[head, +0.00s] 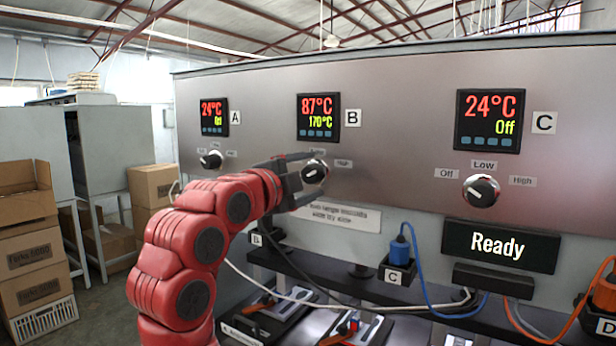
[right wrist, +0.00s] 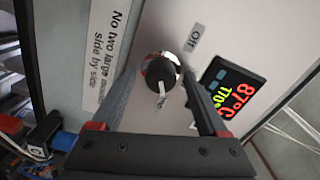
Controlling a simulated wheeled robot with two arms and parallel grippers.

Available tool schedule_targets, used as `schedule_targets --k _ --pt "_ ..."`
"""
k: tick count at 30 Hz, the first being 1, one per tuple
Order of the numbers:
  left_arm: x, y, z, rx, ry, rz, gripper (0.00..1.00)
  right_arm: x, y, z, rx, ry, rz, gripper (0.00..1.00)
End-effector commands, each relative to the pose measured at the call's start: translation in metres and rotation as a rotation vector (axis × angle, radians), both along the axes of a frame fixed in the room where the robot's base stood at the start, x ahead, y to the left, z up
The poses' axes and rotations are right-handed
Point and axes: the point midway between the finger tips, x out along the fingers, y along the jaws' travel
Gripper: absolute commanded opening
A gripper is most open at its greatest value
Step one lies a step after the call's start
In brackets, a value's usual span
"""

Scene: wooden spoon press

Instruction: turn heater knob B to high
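Heater knob B (head: 314,171) is a black round knob on the steel panel, below the display (head: 318,118) reading 87°C and 170°C. In the right wrist view the knob (right wrist: 160,73) sits between the two fingers. One finger partly hides the labels above the knob in the head view. My left gripper is not in view.
Knob A (head: 211,160) is to the left and knob C (head: 482,190) to the right, each under its own display. A black Ready sign (head: 499,245) hangs lower right. Cables and a dark shelf lie below the panel. Cardboard boxes (head: 30,255) stand far left.

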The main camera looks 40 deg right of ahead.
Motion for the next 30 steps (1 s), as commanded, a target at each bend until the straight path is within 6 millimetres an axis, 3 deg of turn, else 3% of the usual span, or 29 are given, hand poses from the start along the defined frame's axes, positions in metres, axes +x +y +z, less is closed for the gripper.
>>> schedule_targets --k 7,11,24,30 --pt "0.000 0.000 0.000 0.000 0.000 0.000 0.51 0.000 0.001 0.000 -0.001 0.000 0.001 0.76" --pt "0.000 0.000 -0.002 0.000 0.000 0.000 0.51 -0.003 0.012 0.000 -0.001 0.000 0.004 0.76" --pt "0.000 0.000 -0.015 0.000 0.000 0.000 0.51 -0.045 0.112 -0.001 0.000 -0.001 0.006 0.76" --pt "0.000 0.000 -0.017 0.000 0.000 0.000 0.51 -0.060 0.146 0.000 0.001 -0.001 0.004 0.76"
